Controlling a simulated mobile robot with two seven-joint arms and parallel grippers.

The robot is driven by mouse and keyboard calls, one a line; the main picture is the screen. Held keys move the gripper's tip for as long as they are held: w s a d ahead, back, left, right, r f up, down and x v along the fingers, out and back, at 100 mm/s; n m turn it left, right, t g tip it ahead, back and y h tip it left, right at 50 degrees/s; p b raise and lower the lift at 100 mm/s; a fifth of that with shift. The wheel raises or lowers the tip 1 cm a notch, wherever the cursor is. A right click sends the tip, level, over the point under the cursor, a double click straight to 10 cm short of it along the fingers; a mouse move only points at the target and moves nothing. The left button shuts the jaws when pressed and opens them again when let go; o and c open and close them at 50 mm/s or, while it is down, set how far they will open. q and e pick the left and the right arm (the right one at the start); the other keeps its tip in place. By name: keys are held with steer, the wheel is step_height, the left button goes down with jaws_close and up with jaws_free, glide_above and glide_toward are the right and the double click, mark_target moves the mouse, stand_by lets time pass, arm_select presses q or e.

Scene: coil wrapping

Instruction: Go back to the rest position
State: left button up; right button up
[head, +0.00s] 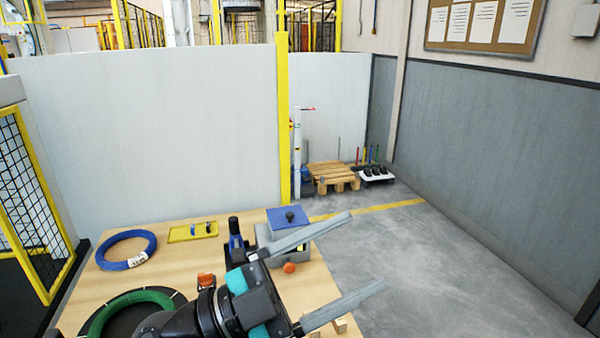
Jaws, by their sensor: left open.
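My left gripper (366,251) is open and empty, its two long grey fingers spread wide and pointing right, above the right edge of the wooden table (185,272). A blue coil (109,264) with a white label lies flat at the table's left. A green coil (103,317) lies on a dark round plate at the table's front left; my left arm hides part of it. My right gripper is not in view.
A yellow tray (180,234) with small items, a blue and black tool (234,228) and a grey box with a blue lid (289,217) stand on the table. Small wooden blocks (340,325) lie below the fingers. The floor (440,260) at right is clear; a pallet (333,172) stands further back.

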arm_select(q)
steer(key=w+a+n+t+y, duration=0.8)
steer(key=a+n+t+y, duration=0.3)
steer(key=n+t, duration=0.35)
steer(key=a+f+n+g+y, duration=0.2)
steer(key=a+f+n+y, duration=0.25)
steer(key=f, duration=0.35)
steer(key=a+f+n+g+y, duration=0.3)
steer(key=a+f+n+y, duration=0.15)
steer(key=f+y, duration=0.2)
steer(key=s+f+m+g+h, duration=0.1)
steer(key=s+f+m+g, duration=0.1)
steer(key=s+f+g, duration=1.45)
steer(key=s+f+t+b, duration=0.1)
steer(key=s+f, duration=0.2)
steer(key=f, duration=1.1)
steer(key=s+f+t+b, duration=0.2)
steer(key=s+f, duration=0.2)
steer(key=f, duration=0.9)
steer(key=s+a+f+b, duration=0.1)
steer(key=s+f, duration=0.6)
steer(key=s+a+f+g+b, duration=0.1)
steer(key=s+a+f, duration=0.1)
steer(key=s+f, duration=0.5)
steer(key=shift+s+a+f, duration=0.25)
steer(key=shift+s+f, duration=0.1)
steer(key=shift+f, duration=0.45)
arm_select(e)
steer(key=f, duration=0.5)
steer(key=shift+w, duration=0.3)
